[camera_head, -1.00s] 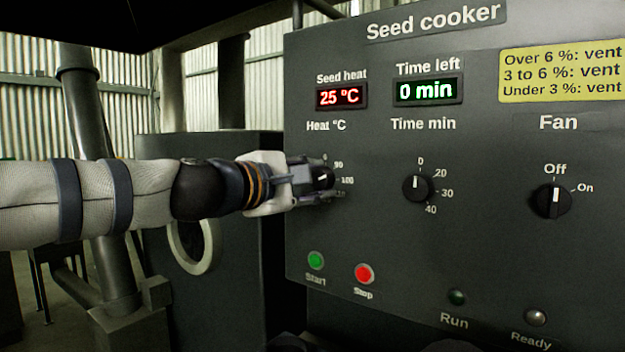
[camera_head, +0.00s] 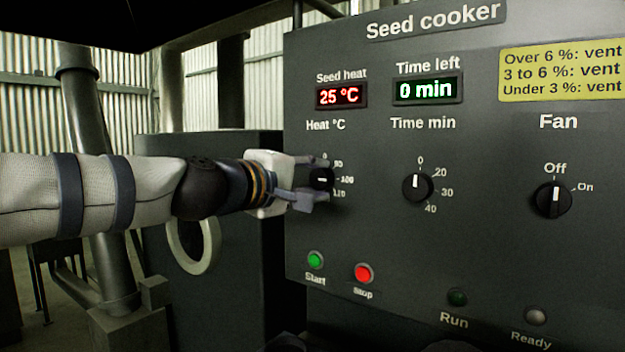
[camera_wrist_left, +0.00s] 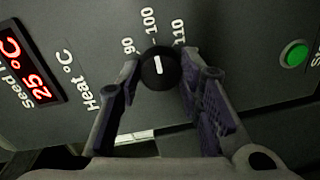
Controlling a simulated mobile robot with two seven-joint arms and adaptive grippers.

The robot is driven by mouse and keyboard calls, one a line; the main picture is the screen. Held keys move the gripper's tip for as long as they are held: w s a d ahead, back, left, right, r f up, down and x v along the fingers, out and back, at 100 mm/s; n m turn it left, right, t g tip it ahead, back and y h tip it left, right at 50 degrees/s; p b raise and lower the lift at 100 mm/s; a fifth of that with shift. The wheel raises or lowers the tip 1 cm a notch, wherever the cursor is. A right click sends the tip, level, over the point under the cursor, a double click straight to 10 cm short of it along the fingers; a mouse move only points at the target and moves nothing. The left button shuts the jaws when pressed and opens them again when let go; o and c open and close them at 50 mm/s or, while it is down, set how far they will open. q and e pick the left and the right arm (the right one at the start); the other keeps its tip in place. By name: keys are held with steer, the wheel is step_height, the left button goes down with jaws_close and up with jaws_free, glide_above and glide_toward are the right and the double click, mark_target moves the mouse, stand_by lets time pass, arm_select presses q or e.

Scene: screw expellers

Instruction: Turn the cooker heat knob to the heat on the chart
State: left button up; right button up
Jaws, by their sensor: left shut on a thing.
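The heat knob (camera_head: 321,180) is a black round knob with a white pointer, under the "Heat °C" label on the seed cooker panel. It also shows in the left wrist view (camera_wrist_left: 159,72), with 90, 100 and 110 marked around it. Its pointer points at about 100. My left gripper (camera_head: 318,184) is shut on the knob, one finger on each side; its fingers also show in the left wrist view (camera_wrist_left: 160,78). The seed heat display (camera_head: 341,95) reads 25 °C. No heat chart is in view. My right gripper is not in view.
The time knob (camera_head: 417,187) and fan knob (camera_head: 552,200) are to the right, the fan pointer at Off. A green start button (camera_head: 315,260) and a red stop button (camera_head: 363,273) sit below. A yellow venting sign (camera_head: 560,72) is at upper right.

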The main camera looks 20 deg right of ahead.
arm_select(q)
steer(key=o, duration=1.2)
steer(key=shift+c, duration=0.2)
steer(key=v, duration=1.2)
